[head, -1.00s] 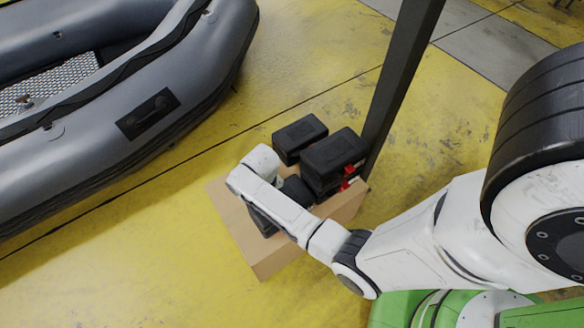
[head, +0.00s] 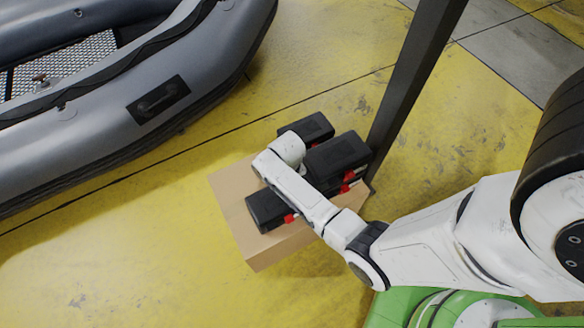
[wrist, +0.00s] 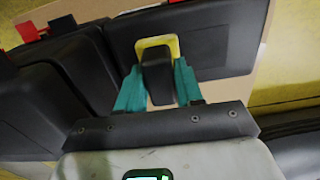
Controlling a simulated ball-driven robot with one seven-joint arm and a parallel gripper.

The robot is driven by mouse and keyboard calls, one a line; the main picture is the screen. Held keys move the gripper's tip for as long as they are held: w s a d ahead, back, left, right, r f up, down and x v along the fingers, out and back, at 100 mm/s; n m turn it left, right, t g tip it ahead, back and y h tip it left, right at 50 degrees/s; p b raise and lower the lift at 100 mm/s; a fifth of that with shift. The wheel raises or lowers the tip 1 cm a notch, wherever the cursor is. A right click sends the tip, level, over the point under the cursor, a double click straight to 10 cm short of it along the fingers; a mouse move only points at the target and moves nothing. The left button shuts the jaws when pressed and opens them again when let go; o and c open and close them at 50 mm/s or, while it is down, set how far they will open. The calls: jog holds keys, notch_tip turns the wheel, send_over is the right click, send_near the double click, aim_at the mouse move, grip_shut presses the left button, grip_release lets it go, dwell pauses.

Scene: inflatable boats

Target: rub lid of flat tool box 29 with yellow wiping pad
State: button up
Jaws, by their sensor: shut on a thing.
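My gripper (wrist: 160,82) has teal fingers in the wrist view, shut on the black grip of the yellow wiping pad (wrist: 157,42). The pad is in front of a dark flat tool box lid (wrist: 222,40); whether they touch I cannot tell. In the head view my arm hides the gripper and pad. Black tool boxes with red latches show there: one at the near left of the carton (head: 266,209), one at the right (head: 338,154), one at the back (head: 308,129). No number is readable, so I cannot tell which is box 29.
The boxes stand on a brown cardboard carton (head: 232,200) on the yellow floor. A dark post (head: 412,85) rises close behind it at the right. A grey inflatable boat (head: 120,110) lies at the left. The floor in front left is clear.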

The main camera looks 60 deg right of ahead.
notch_tip(320, 180, up, 2)
jog(key=shift+w+a+r+p, duration=0.1)
jog(key=shift+w+r+p, duration=0.1)
jog(key=shift+p, duration=0.15)
notch_tip(320, 180, up, 5)
jog(key=p, duration=0.5)
jog(key=shift+r, duration=0.1)
